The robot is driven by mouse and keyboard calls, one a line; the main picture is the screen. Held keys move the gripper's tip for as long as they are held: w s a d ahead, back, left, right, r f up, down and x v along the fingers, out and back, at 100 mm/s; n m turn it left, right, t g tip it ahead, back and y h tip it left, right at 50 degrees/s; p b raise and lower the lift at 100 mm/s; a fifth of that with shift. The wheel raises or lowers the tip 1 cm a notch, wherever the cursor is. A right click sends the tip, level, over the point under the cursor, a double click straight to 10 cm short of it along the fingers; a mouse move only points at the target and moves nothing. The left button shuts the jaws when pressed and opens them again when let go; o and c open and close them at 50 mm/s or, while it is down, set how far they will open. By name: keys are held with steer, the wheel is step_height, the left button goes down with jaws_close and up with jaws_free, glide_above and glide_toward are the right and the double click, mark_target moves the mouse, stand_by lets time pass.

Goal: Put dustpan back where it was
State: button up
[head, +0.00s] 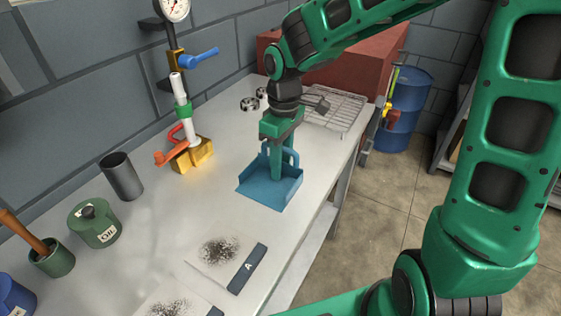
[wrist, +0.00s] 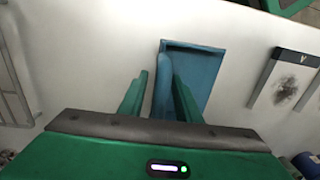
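The blue dustpan (head: 265,193) lies on the grey-white bench in the head view, its open tray toward the front. Its upright handle part shows beside my gripper (head: 277,172), which points down over the pan. In the wrist view the dustpan's handle (wrist: 163,88) stands between the two green fingers of my gripper (wrist: 160,82). The right finger is close against or overlapping the handle. A gap shows between the left finger and the handle, so the gripper looks open around it. The lower fingertips are partly hidden in the head view.
A plate marked A with dark debris (head: 217,251) lies in front, a second debris patch (head: 169,308) nearer. A gauge stand with orange clamp (head: 185,150), dark cup (head: 121,176) and green canister (head: 95,223) stand left. A wire rack (head: 337,108) and red block (head: 370,60) are behind.

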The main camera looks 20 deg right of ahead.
steer(key=shift+r, duration=0.1)
steer(key=r, duration=1.2)
steer(key=shift+w+d, duration=0.3)
steer(key=shift+w, duration=0.05)
steer(key=s+d+f+m+h, duration=0.1)
steer(key=s+d+m, duration=0.25)
steer(key=d, duration=0.35)
steer(key=s+d+f+m, duration=0.1)
steer(key=s+d+m, duration=0.25)
steer(key=d, duration=0.45)
steer(key=s+d+f+m, duration=0.2)
steer(key=s+d+m, duration=0.2)
steer(key=s, duration=0.4)
steer(key=s+d+f+m, duration=0.3)
steer(key=s+d, duration=0.3)
steer(key=s, duration=0.2)
steer(key=shift+d+m+y, duration=0.25)
steer(key=shift+m+y, duration=0.05)
steer(key=shift+m, duration=0.4)
steer(key=shift+t, duration=0.3)
steer(key=shift+w+f, duration=0.25)
steer(key=shift+w, duration=0.3)
